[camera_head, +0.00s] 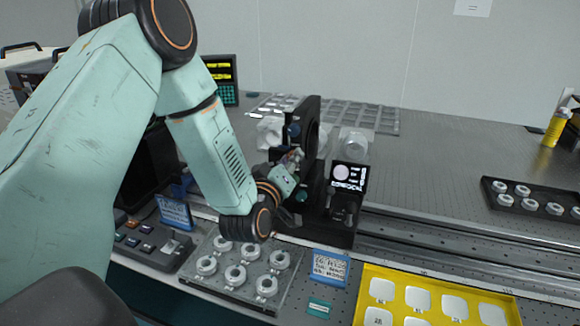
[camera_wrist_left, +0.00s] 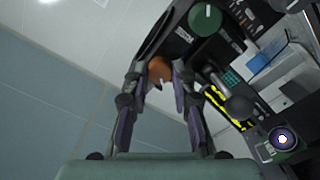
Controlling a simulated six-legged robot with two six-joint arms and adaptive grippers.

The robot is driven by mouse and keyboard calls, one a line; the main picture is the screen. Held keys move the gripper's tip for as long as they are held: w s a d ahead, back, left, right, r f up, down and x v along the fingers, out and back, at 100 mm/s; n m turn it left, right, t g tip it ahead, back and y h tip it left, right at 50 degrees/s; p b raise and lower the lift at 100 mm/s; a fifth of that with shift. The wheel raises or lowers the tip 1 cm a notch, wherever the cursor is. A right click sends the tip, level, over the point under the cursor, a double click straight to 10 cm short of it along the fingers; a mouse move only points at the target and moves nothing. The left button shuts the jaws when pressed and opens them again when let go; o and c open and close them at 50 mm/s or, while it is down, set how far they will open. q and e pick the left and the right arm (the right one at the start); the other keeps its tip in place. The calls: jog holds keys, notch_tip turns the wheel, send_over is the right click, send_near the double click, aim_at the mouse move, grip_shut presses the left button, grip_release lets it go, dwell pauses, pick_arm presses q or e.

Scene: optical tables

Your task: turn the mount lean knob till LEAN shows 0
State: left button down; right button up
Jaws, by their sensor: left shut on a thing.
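The black optical mount (camera_head: 313,112) stands upright on a rail carriage in the middle of the head view. My left gripper (camera_head: 297,156) reaches up to its left side. In the left wrist view, the fingers of my left gripper (camera_wrist_left: 158,88) are shut on an orange-brown knob (camera_wrist_left: 159,71) of the mount. A green knob (camera_wrist_left: 205,19) on the mount is clear of the fingers. A small black screen (camera_head: 349,176) right of the mount shows a pale disc and white text. I cannot make out a LEAN value. My right gripper is not in view.
A tray of ring-shaped parts (camera_head: 238,273) lies in front of my left arm. A yellow tray (camera_head: 362,300), a blue label card (camera_head: 329,267) and a dark tray (camera_head: 548,195) are farther right. A readout with yellow digits (camera_head: 221,77) stands behind. The table at back right is mostly clear.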

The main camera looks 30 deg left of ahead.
pick_arm(q)
jog(key=shift+f+n+b, duration=0.15)
jog(key=shift+n+b, duration=0.3)
jog(key=shift+n, duration=0.35)
jog(key=c, duration=1.1)
grip_release()
jog(key=v, duration=1.2)
jog(key=shift+s, duration=0.1)
